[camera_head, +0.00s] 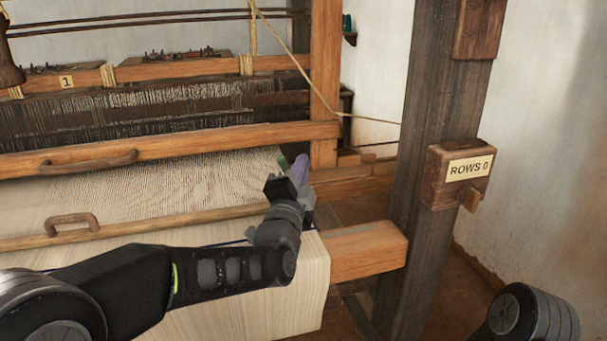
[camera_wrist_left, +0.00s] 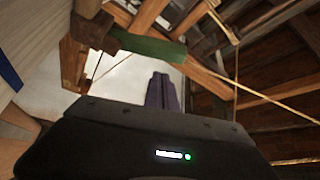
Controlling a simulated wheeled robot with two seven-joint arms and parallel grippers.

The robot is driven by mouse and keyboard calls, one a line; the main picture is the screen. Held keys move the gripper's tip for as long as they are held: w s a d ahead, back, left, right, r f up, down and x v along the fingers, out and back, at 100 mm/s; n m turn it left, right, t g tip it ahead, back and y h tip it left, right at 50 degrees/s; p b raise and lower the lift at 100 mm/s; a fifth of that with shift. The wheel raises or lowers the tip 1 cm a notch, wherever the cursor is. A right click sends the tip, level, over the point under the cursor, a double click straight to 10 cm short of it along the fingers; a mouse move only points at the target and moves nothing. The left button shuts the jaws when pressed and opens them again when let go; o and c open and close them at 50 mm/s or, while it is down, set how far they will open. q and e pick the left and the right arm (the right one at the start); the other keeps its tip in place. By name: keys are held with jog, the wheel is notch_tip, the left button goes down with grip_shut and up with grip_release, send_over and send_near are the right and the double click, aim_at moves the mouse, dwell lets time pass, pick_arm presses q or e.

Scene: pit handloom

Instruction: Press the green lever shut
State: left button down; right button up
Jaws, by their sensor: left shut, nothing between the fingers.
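The green lever (camera_wrist_left: 150,47) spans the upper middle of the left wrist view, joined at its left end to a dark wooden block (camera_wrist_left: 92,27). In the head view only a small piece of the lever (camera_head: 283,163) shows, partly hidden behind my left gripper (camera_head: 300,169). My left gripper has purple fingers, which also show in the wrist view (camera_wrist_left: 163,91). They are shut with nothing between them. Their tips appear just short of the lever; I cannot tell whether they touch it. My right gripper is out of view.
The loom's wooden upright (camera_head: 325,80) stands just behind my left gripper. Woven cloth (camera_head: 260,285) covers the front beam (camera_head: 365,250). A dark post (camera_head: 425,130) carries a "ROWS 0" box (camera_head: 458,174) at right. A cord (camera_head: 375,119) runs from the upright toward the post.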

pick_arm(q)
jog(key=b+v, duration=0.1)
jog(key=v, duration=0.5)
jog(key=d+b+v, duration=0.1)
jog(key=v, duration=0.2)
jog(key=shift+f+b, duration=0.3)
jog(key=shift+f, duration=0.05)
jog(key=shift+s+a+f, duration=0.1)
jog(key=shift+s+a, duration=0.05)
jog(key=shift+s, duration=0.25)
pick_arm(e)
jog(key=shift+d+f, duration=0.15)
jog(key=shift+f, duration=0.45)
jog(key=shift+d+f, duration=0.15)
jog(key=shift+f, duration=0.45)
